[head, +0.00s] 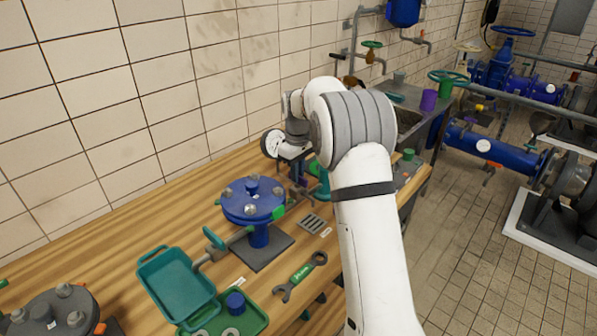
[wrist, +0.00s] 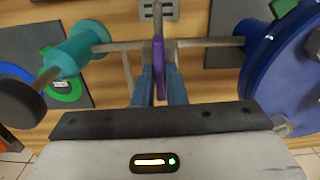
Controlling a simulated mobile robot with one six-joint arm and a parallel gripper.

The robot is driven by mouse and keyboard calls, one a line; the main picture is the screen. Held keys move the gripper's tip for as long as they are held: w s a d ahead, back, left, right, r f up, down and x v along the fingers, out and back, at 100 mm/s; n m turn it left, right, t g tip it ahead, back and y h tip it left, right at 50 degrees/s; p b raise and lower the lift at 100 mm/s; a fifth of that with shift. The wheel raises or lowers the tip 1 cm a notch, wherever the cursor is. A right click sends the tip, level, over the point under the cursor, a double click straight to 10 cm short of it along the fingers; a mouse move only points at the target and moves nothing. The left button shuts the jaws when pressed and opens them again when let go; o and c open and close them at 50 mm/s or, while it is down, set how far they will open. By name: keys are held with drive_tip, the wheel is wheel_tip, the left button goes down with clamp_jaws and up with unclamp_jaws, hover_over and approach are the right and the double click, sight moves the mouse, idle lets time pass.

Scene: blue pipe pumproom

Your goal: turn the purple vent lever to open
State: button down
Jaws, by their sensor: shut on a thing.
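The purple vent lever (wrist: 159,58) shows in the wrist view as a narrow upright bar. It lies across a grey pipe (wrist: 205,43) that runs left to right. My gripper (wrist: 161,84) has one blue finger on each side of the lever and is shut on it. In the head view my gripper (head: 298,172) is low over the bench behind the blue flanged vessel, and only a small purple patch (head: 303,182) shows there. My arm and wrist hide most of the lever in that view.
The blue flanged vessel (head: 253,201) stands close to my gripper; its flange (wrist: 290,75) is at right in the wrist view. A teal valve body (wrist: 78,50) is at left. A teal tray (head: 176,284) and a green wrench (head: 300,275) lie on the bench. The tiled wall is behind.

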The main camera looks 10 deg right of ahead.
drive_tip(key=shift+w+r, duration=0.1)
drive_tip(key=shift+r, duration=0.1)
drive_tip(key=c, duration=1.5)
unclamp_jaws()
drive_tip(key=shift+f, duration=0.15)
wheel_tip(320, 180, up, 8)
drive_tip(key=shift+f+b, duration=0.15)
drive_tip(key=shift+b, duration=0.15)
